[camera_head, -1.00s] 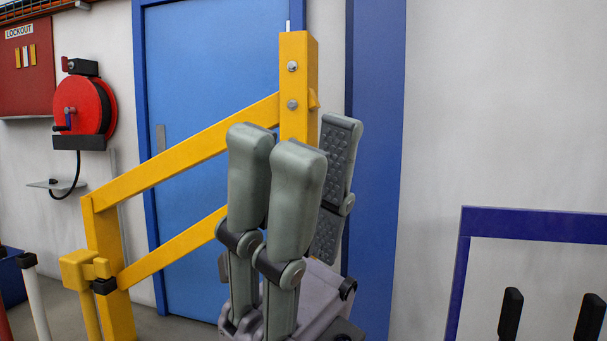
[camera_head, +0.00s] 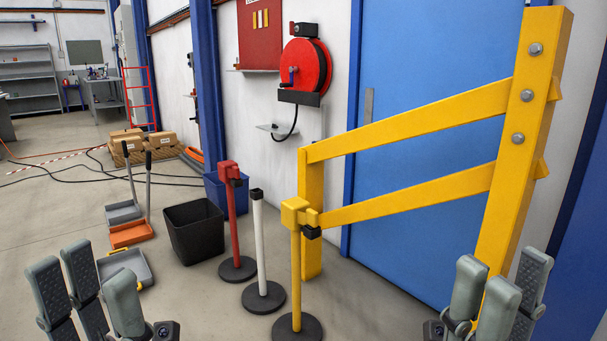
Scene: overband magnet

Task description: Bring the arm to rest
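The yellow arm (camera_head: 405,194) has two sloping bars. They run from a tall bolted yellow post (camera_head: 520,150) on the right to a shorter yellow upright (camera_head: 311,245) on the left. My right gripper (camera_head: 504,266) is at the lower right before the tall post, open and empty. Neither visibly touches the yellow arm.
A white post (camera_head: 260,250) and a red post (camera_head: 233,225) stand left of the yellow stand. A black bin (camera_head: 194,232) and dustpans (camera_head: 130,235) are further left. A blue door (camera_head: 430,90) is behind the arm. Cables (camera_head: 65,165) cross the floor.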

